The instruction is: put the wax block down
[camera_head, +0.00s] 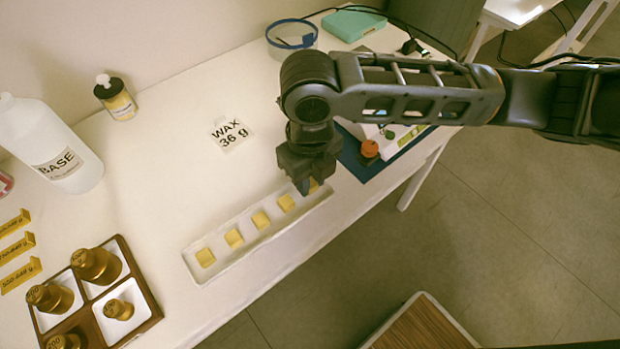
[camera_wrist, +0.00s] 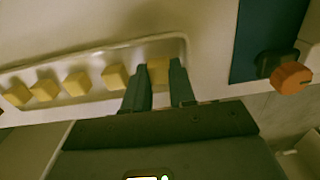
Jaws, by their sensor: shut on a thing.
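My gripper (camera_head: 304,187) points down at the right end of a long white tray (camera_head: 188,256). In the wrist view its two fingers (camera_wrist: 159,68) are shut on a yellow wax block (camera_wrist: 158,74), which shows between them inside the tray's end. The head view shows only a bit of this block (camera_head: 314,186) beside the fingers. Whether it touches the tray floor is hard to tell. Several like yellow blocks stand in a row to its left, the nearest one (camera_head: 286,202) close by but apart from the fingers (camera_wrist: 115,77).
A "WAX 36 g" card (camera_head: 230,134) stands behind the tray. A blue mat (camera_head: 362,160) with a scale and an orange-topped knob (camera_head: 370,148) lies to the right. A brown compartment box (camera_head: 146,312) with brass weights and a BASE bottle (camera_head: 52,150) are at left.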

